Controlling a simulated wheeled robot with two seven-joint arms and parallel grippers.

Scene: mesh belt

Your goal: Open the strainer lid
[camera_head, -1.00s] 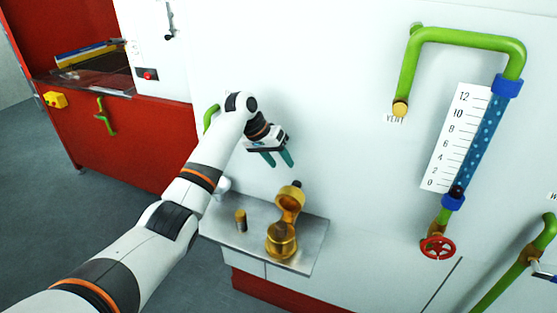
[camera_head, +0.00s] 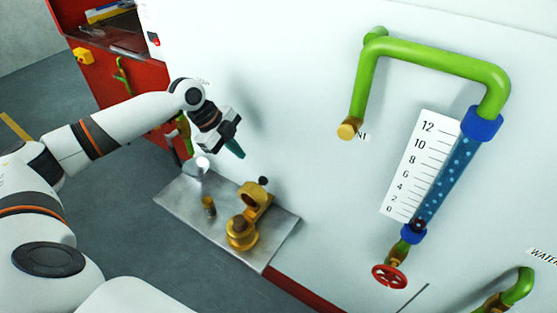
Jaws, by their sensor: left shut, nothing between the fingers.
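The brass strainer (camera_head: 242,239) stands on the metal shelf (camera_head: 272,247) against the white wall. Its lid (camera_head: 254,196) is raised, tilted up behind the body towards the wall, with a dark knob (camera_head: 263,181) at its top. My left gripper (camera_head: 236,151) is above and slightly left of the lid, near the wall and apart from it. Its teal fingers are seen nearly edge-on, close together, with nothing visible between them. My right gripper is not in view.
A small brass cylinder (camera_head: 208,206) stands on the shelf left of the strainer. A whitish round object (camera_head: 198,167) is at the shelf's back left. Green piping (camera_head: 430,58), a gauge tube (camera_head: 447,180) and a red handwheel (camera_head: 389,276) are on the right.

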